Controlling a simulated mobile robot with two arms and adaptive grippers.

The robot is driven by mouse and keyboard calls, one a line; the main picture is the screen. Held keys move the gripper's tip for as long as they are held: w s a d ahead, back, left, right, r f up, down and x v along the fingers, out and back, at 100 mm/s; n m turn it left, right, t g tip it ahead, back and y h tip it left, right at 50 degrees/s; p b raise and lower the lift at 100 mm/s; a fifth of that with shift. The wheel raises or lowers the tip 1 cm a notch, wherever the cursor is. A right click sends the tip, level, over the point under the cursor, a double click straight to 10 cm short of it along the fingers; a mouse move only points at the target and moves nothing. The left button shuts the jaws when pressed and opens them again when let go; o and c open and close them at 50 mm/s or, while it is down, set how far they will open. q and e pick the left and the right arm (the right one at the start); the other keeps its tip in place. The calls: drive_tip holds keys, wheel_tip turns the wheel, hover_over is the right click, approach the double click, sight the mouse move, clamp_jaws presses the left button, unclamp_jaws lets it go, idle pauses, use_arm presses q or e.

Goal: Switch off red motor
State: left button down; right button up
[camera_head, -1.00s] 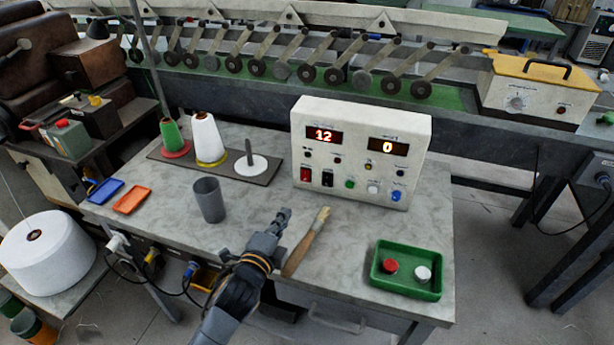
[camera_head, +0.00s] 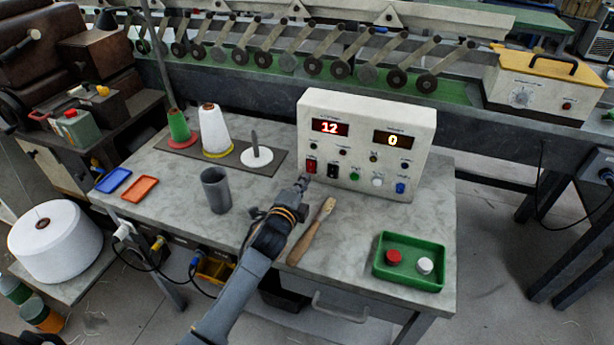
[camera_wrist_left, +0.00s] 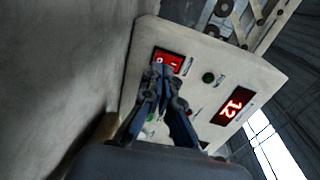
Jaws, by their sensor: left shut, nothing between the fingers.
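The white control box (camera_head: 366,112) stands at the back right of the table. The red rocker switch (camera_head: 311,166) is at the lower left of its front, under the display reading 12. It also shows in the left wrist view (camera_wrist_left: 168,60), with white marks on it. My left gripper (camera_head: 303,182) is shut and empty, its tips just below and in front of the red switch. In the wrist view the fingertips overlap the switch's lower edge; I cannot tell whether they touch. My right gripper is not in view.
A black switch (camera_head: 332,171) and several coloured buttons sit right of the red switch. A wooden-handled brush (camera_head: 312,232) lies right of my left arm. A grey cup (camera_head: 216,190) stands to its left. A green tray (camera_head: 409,281) with red and white caps is at the front right.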

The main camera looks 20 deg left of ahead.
sight(310, 170)
use_arm(q)
drive_tip(key=shift+w+d+f, duration=0.1)
drive_tip(key=shift+w+f, duration=0.05)
drive_tip(key=shift+w, duration=1.25)
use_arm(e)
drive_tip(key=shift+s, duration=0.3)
use_arm(q)
drive_tip(key=shift+w+f+b, duration=0.1)
drive_tip(key=shift+f+b, duration=0.2)
drive_tip(key=shift+b, duration=0.5)
drive_tip(key=shift+r+t, duration=0.2)
drive_tip(key=shift+t, duration=0.1)
drive_tip(key=shift+r, duration=0.1)
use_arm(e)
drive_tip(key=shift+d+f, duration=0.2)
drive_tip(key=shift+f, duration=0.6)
use_arm(q)
drive_tip(key=s, duration=1.2)
drive_tip(key=shift+a+r, duration=0.25)
drive_tip(key=shift+r, duration=0.15)
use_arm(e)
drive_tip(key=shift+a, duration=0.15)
